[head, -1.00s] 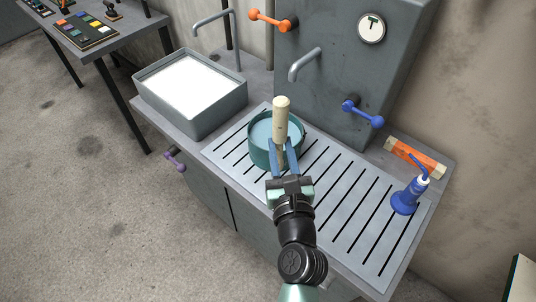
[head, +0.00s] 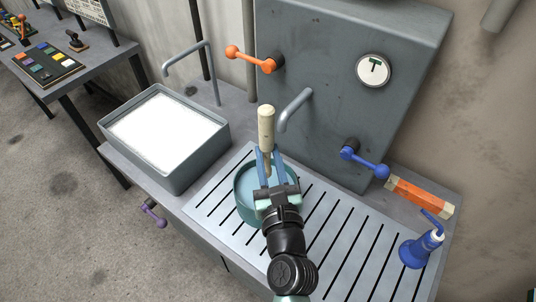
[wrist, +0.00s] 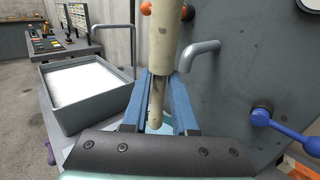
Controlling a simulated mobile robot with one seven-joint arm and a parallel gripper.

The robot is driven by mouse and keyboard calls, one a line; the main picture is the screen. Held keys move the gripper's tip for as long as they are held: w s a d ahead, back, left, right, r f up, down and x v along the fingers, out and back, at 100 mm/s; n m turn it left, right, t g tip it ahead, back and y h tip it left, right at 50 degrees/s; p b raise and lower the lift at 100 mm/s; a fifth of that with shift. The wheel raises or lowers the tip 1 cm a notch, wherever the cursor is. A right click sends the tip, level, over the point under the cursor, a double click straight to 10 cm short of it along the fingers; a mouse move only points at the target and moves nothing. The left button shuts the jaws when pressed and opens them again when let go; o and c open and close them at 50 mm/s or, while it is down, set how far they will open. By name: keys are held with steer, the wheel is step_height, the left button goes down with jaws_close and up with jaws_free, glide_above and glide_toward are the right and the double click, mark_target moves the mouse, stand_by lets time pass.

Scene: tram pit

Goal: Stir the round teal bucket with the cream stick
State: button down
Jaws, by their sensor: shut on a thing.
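The cream stick (head: 266,127) stands roughly upright in my gripper (head: 268,166), whose blue fingers are shut on it. It also shows in the wrist view (wrist: 161,38), between the fingers (wrist: 158,98). The round teal bucket (head: 242,208) sits on the slatted drainboard, holding pale blue liquid. My gripper is over the bucket, and its wrist covers the bucket's front right part.
A grey basin (head: 190,165) with white contents stands left. A grey spout (head: 294,108) projects just behind the stick from the panel (head: 330,110). Orange (head: 250,58) and blue (head: 364,163) handles stick out. A blue bottle (head: 415,250) stands right; the slatted drainboard (head: 340,235) between is clear.

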mark_target(267, 169)
steer(key=shift+s+f, duration=0.25)
steer(key=shift+s+d+f+b, duration=0.15)
steer(key=shift+f+b, duration=0.1)
steer(key=shift+b, duration=0.3)
steer(key=f+b, duration=0.2)
steer(key=shift+w+f, duration=0.2)
steer(key=shift+f, duration=0.1)
step_height(267, 169, down, 2)
steer(key=b, duration=0.3)
steer(key=shift+s+f, duration=0.1)
step_height(267, 169, down, 6)
steer(key=b, duration=0.5)
steer(key=d+b, duration=0.1)
steer(key=d, duration=0.1)
steer(key=shift+d, duration=0.4)
